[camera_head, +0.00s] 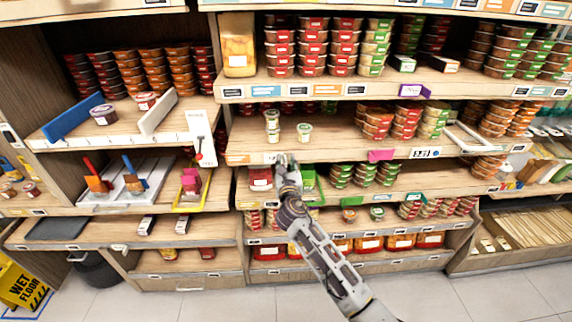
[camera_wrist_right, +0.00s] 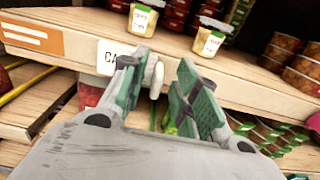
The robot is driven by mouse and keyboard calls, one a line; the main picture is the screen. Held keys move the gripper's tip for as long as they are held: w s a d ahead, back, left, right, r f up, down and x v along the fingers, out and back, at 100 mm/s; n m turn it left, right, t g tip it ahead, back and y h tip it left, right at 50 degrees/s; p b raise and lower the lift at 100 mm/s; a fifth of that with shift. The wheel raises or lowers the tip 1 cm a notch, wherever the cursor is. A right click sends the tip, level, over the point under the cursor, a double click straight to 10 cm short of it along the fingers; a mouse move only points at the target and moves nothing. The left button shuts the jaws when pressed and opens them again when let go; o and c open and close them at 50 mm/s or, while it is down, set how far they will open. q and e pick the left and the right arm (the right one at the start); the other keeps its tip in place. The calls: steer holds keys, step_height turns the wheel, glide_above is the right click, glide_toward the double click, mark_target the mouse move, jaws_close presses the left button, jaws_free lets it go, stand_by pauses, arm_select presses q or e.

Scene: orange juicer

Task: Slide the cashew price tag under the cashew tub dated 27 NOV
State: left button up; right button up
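My left gripper is not in view.
An orange label (camera_wrist_right: 32,36) sits on the shelf edge left of the tag. A magenta tag (camera_head: 381,155) and stacked tubs stand farther right. A shelf with red and green packs lies below my gripper. The shelf surface around the two tubs is clear.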

steer(key=shift+s, duration=0.1)
steer(key=s, duration=1.1)
steer(key=shift+s+d, duration=0.2)
steer(key=shift+s, duration=0.2)
steer(key=shift+m, duration=0.4)
stand_by(0.3)
